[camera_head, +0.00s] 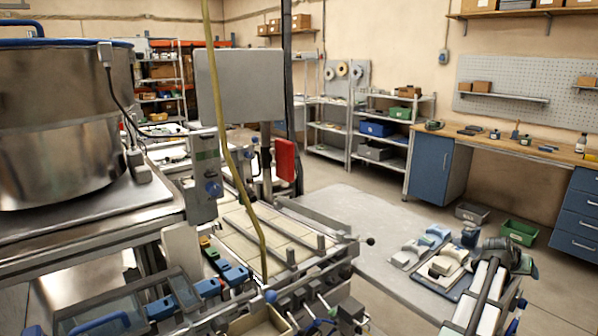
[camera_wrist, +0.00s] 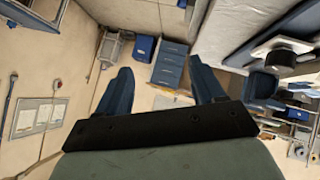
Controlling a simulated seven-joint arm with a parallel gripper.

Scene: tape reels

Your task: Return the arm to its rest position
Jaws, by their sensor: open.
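My gripper (camera_wrist: 161,72) shows in the wrist view with its two dark blue fingers spread wide apart. Nothing is between the fingertips; floor and a blue drawer cabinet show beyond them. The view is turned, with a wall on the left and the grey table (camera_wrist: 232,22) at the upper right. In the head view, my arm rises at the lower right beside the grey table (camera_head: 365,235). Its fingers cannot be made out there. A dark tray with several white and blue parts (camera_head: 440,262) lies on the table just left of my arm.
A large steel pot (camera_head: 62,125) and a metal machine frame (camera_head: 290,240) fill the left. A blue drawer cabinet (camera_head: 577,213) stands under the workbench at right; it also shows in the wrist view (camera_wrist: 170,68). A green bin (camera_head: 519,232) sits on the floor. The table's middle is clear.

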